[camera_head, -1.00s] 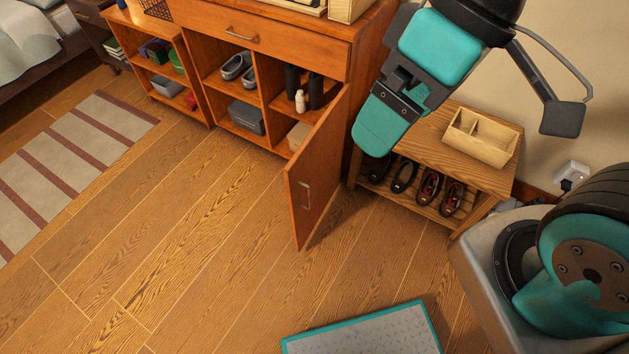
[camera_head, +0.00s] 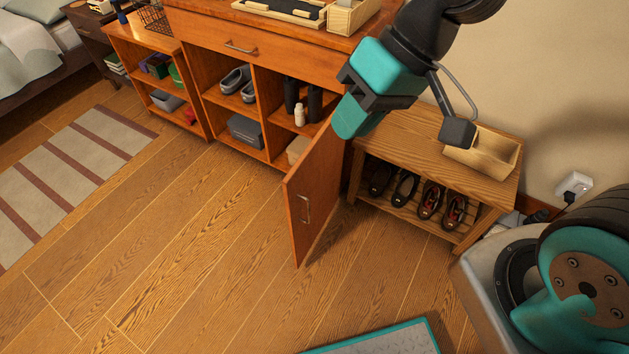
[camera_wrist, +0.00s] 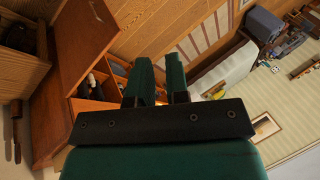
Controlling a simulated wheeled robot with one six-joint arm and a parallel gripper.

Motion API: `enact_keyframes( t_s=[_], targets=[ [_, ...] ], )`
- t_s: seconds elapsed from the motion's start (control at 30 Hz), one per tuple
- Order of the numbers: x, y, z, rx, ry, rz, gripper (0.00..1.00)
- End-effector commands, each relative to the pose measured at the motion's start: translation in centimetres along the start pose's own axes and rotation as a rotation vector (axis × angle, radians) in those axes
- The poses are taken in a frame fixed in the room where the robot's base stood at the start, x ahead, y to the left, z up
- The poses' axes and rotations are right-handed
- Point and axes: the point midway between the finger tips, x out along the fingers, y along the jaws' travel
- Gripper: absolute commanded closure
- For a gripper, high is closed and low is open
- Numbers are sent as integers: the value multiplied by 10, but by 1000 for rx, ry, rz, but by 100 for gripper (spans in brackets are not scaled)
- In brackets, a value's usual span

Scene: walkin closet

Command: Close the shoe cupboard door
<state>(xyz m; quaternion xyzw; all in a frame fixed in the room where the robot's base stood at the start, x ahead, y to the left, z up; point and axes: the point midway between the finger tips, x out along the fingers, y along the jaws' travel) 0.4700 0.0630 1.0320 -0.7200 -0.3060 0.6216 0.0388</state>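The shoe cupboard (camera_head: 277,50) is an orange-brown wooden unit with a drawer above open compartments. Its door (camera_head: 322,180) stands wide open, swung out over the floor from the cupboard's right side. The outer face, with a metal handle (camera_head: 305,208), faces me. In the wrist view the door (camera_wrist: 82,42) is on the left. My gripper (camera_head: 345,122) is above the shoe bench, close to the door's upper hinge-side part; I cannot tell whether it touches. In the wrist view its two green fingers (camera_wrist: 158,82) are apart by a narrow gap, with nothing between them.
A wooden shoe bench (camera_head: 400,133) with shoes below and a wooden box (camera_head: 483,158) on top stands right of the door. Grey shoes, dark bottles and a white bottle sit in the cupboard. A striped rug (camera_head: 70,170) lies left. The floor before the door is clear.

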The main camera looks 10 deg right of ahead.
Motion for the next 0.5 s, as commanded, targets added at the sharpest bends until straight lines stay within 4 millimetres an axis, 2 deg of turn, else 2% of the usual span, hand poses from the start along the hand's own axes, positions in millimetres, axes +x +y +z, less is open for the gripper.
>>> enact_keyframes(
  t_s=[0.03, 0.07, 0.23, 0.4, 0.5],
  targets=[
    [32, 24, -10, 83, 22, -30, 96],
    [44, 35, -17, 127, 43, -47, 100],
    [114, 105, -46, 394, 176, -131, 100],
    [179, 182, -54, 678, 318, -184, 100],
    [208, 219, -49, 816, 389, -197, 100]
  ],
)
